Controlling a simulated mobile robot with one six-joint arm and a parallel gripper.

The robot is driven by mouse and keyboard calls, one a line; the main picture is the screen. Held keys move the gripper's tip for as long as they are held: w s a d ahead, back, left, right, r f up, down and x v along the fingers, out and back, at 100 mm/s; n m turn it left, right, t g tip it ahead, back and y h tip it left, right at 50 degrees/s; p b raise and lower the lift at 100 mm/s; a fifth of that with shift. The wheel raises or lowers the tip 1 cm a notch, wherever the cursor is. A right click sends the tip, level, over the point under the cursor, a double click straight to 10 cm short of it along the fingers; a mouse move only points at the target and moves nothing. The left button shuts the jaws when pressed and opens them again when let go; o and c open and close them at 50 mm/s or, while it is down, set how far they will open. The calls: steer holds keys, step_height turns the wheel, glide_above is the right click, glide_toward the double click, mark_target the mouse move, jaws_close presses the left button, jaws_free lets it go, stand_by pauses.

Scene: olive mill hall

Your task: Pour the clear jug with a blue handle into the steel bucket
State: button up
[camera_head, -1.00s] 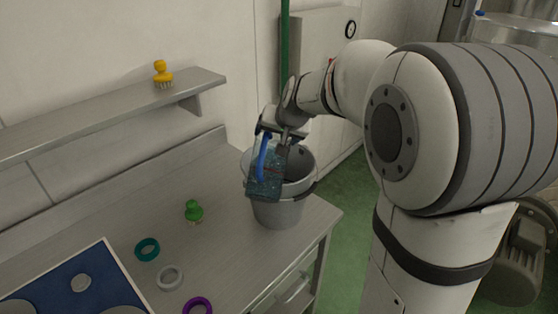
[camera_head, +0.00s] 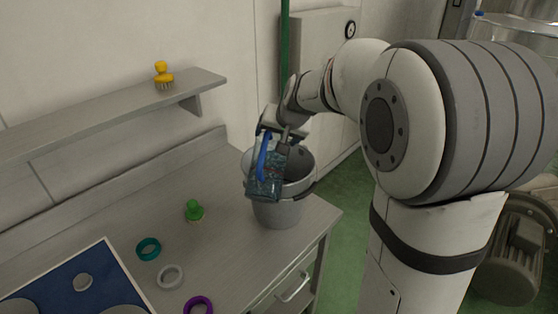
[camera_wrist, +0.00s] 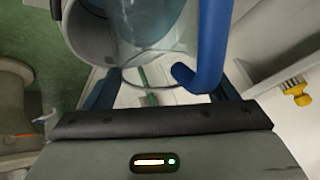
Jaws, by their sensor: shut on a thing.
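The clear jug (camera_head: 266,184) with its blue handle (camera_head: 263,156) is held by my gripper (camera_head: 270,130) in front of and over the near left rim of the steel bucket (camera_head: 279,212). The bucket stands upright on the steel table near its right end. In the wrist view the clear jug (camera_wrist: 150,25) and its blue handle (camera_wrist: 212,45) fill the upper middle, with the bucket (camera_wrist: 90,30) behind at upper left. My gripper is shut on the jug. The jug looks tilted; whether anything flows from it I cannot tell. The bucket's inside is partly hidden.
A green brush (camera_head: 194,210), a teal ring (camera_head: 148,249), a grey ring (camera_head: 170,276) and a purple ring (camera_head: 198,305) lie on the table, left of the bucket. A blue board (camera_head: 75,285) lies at lower left. A yellow brush (camera_head: 162,74) stands on the wall shelf (camera_head: 110,112).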

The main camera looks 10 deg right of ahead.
steer(key=shift+w, duration=0.25)
stand_by(0.3)
steer(key=shift+s, duration=0.1)
steer(key=shift+w+d+f+m+g+y+p, duration=0.15)
steer(key=shift+w+d+f+g+y+p, duration=0.2)
steer(key=shift+g+p, duration=0.5)
steer(key=shift+w+f+m+g+y+p, duration=0.15)
steer(key=shift+w+f+g+p, duration=0.25)
steer(key=shift+p, duration=0.7)
stand_by(4.2)
steer(key=shift+w+d+f+g+p, duration=0.1)
steer(key=shift+w+d+g+p, duration=0.15)
steer(key=shift+w+p, duration=0.2)
stand_by(0.8)
